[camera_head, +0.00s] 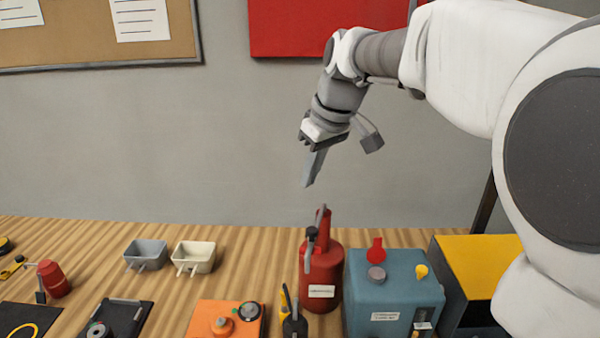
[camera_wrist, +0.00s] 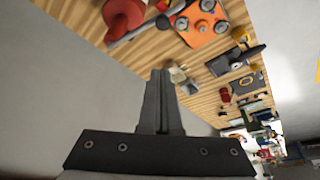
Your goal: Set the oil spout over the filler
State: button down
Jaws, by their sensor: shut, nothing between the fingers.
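A red oil can (camera_head: 321,276) with a white label stands upright on the bench. A narrow spout (camera_head: 322,222) rises from its top, with a dark lever or trigger beside it. The can also shows at the top left of the wrist view (camera_wrist: 124,14). To its right is a blue box (camera_head: 393,298) with a red upright piece (camera_head: 376,248), a grey round cap (camera_head: 376,273) and a yellow fitting (camera_head: 421,271) on top. I cannot tell which is the filler. My gripper (camera_head: 308,184) is shut and empty in the air above the can, apart from it. Its fingers meet in the wrist view (camera_wrist: 160,74).
A black box with a yellow top (camera_head: 478,262) stands right of the blue box. Two bins, grey (camera_head: 146,252) and cream (camera_head: 194,255), sit left. The wall is close behind.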

jog(key=shift+w+a+f, duration=0.1)
jog(key=shift+w+a, duration=0.45)
jog(key=shift+a, duration=0.05)
jog(key=shift+f, duration=0.1)
notch_tip(320, 180, down, 10)
jog(key=p, duration=0.2)
jog(key=shift+s+d, duration=0.2)
jog(key=shift+d+n, duration=0.1)
jog(key=shift+n, duration=0.2)
